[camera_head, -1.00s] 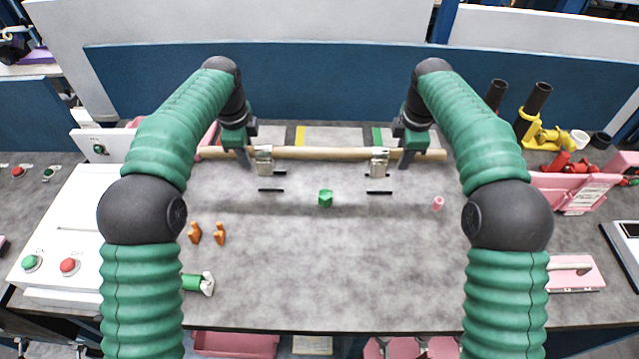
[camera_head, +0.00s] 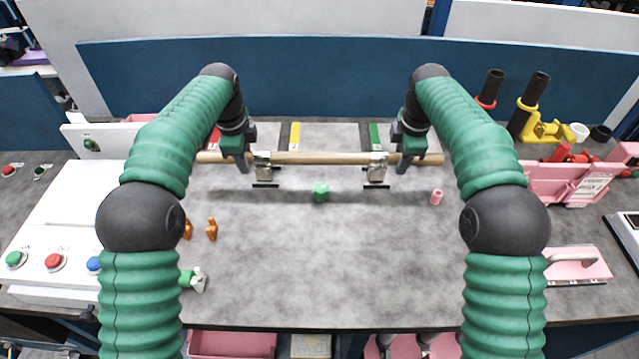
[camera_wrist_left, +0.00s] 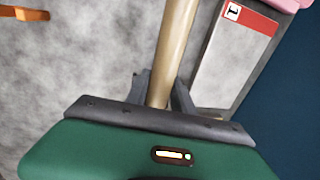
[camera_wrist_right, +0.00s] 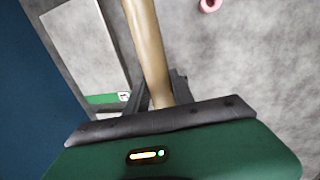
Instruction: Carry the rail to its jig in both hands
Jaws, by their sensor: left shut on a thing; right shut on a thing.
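The rail is a long pale wooden rod (camera_head: 320,158), held level across the back of the grey table. My left gripper (camera_head: 240,162) is shut on it near its left end, and the rod also runs between its fingers in the left wrist view (camera_wrist_left: 174,50). My right gripper (camera_head: 404,162) is shut on it near its right end, as the right wrist view shows with the rod (camera_wrist_right: 147,45). Two silver brackets (camera_head: 263,167) (camera_head: 376,167) sit at the rod between my grippers, just above short black strips (camera_head: 265,186) on the table. I cannot tell whether they touch the table.
A green block (camera_head: 321,192) stands in front of the rod, and a pink cylinder (camera_head: 436,197) lies right of it. Orange pieces (camera_head: 211,229) lie at left. Pale panels with coloured bands (camera_head: 335,136) are behind. A pink bin (camera_head: 565,183) stands at right. The front middle is clear.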

